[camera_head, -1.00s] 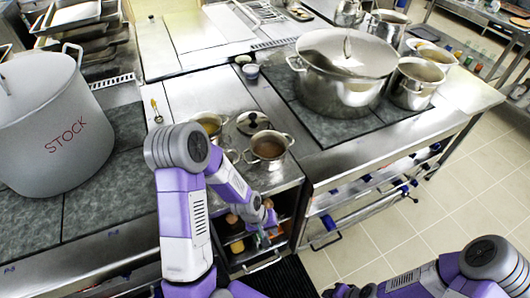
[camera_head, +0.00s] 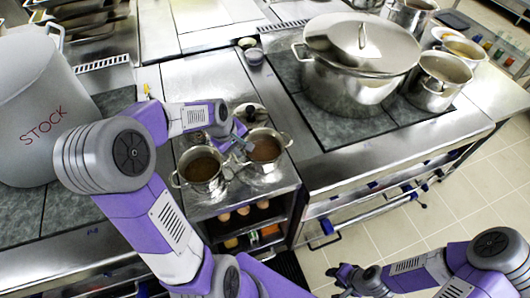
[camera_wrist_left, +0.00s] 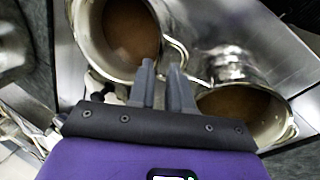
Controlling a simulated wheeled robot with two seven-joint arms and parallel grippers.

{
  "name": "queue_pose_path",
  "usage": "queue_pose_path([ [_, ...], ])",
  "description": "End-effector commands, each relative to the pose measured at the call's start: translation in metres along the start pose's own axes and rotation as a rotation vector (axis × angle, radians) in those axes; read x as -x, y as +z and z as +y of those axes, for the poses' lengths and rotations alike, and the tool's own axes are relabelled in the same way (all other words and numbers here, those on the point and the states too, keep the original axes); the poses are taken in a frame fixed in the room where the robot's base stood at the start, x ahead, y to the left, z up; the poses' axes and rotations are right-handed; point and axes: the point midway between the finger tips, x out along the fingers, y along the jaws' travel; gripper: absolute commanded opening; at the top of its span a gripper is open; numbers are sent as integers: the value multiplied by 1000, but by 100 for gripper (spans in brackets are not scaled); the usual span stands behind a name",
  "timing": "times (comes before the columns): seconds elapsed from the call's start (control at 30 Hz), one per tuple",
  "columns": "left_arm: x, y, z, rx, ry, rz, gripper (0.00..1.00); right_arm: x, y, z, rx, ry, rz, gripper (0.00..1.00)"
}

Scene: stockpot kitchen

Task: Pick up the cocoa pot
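Two small steel pots with brown contents stand side by side on the front counter: a left pot (camera_head: 203,167) and a right pot (camera_head: 265,148). I cannot tell by looks which one is the cocoa pot. My left gripper (camera_head: 240,143) is low between them, near their facing handles. In the left wrist view the left gripper (camera_wrist_left: 162,65) has a narrow gap between its fingers, with a loop handle (camera_wrist_left: 178,52) at the fingertips. Whether they touch it is unclear. My right gripper (camera_head: 352,280) is far from the pots at the bottom, and its fingers are too small to read.
A lid (camera_head: 250,112) lies behind the right pot. A large lidded stockpot (camera_head: 360,65) and a smaller pot (camera_head: 440,82) stand on the right stove. A grey STOCK pot (camera_head: 40,110) stands at the left. A shelf opening is below the small pots.

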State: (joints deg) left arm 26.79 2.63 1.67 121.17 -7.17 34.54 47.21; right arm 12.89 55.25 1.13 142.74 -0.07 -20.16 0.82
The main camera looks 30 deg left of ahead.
Motion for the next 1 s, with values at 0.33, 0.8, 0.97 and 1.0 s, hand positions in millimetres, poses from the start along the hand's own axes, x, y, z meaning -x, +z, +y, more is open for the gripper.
queue_pose_path([
  [0.33, -45, -1, 2, -1, 0, -1, 19, -10, -1, 4, 0, 0, 1, 38],
  [0.8, -46, -2, 3, -1, 1, 0, 0, -10, -1, 4, 0, 0, 1, 38],
  [0.97, -46, -2, 3, -1, 1, 0, 0, -10, -1, 4, 0, 0, 1, 38],
  [1.0, -46, -2, 3, -1, 1, 0, 0, -10, -1, 4, 0, 0, 1, 38],
])
